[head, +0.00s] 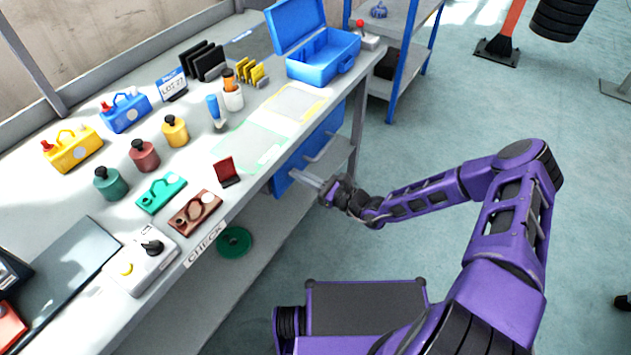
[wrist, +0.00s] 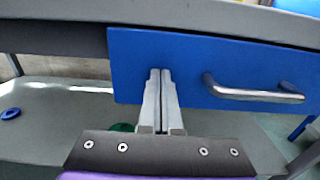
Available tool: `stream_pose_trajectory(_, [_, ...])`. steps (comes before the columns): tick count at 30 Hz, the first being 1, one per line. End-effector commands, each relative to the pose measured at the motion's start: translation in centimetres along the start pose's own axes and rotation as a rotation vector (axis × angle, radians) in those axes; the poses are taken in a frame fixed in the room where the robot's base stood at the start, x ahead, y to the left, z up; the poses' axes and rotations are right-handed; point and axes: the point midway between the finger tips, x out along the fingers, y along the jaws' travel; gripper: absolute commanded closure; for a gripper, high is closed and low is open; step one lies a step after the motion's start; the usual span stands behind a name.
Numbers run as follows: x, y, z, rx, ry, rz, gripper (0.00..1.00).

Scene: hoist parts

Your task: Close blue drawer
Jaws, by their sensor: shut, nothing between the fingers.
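The blue drawer (head: 329,128) hangs under the edge of the workbench, with a metal bar handle (head: 320,154) on its front. In the wrist view the blue drawer front (wrist: 210,63) fills the upper middle, and its handle (wrist: 252,92) is to the right of my fingers. My gripper (head: 297,175) is shut and empty, fingers pointing at the drawer front, left of the handle. In the wrist view the fingertips (wrist: 160,72) overlap the lower left part of the front; whether they touch it I cannot tell. How far the drawer stands out is unclear.
The workbench (head: 75,200) holds bottles, small parts and an open blue toolbox (head: 322,58). A lower shelf (head: 225,285) carries a green disc (head: 235,241). A blue-legged rack (head: 408,65) stands beyond the bench. The floor right of the bench is clear around my arm.

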Motion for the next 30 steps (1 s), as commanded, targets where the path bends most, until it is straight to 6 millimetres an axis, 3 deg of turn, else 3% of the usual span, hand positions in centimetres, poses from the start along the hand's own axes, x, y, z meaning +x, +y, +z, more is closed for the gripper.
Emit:
stream_pose_trajectory(6, [1.4, 0.0, 0.0, -0.001, -0.001, 0.001, 1.00])
stream_pose_trajectory(20, [1.8, -0.1, 0.1, -0.002, -0.003, 0.000, 1.00])
stream_pose_trajectory(30, [0.0, -0.9, 0.1, -0.003, -0.001, 0.003, 1.00])
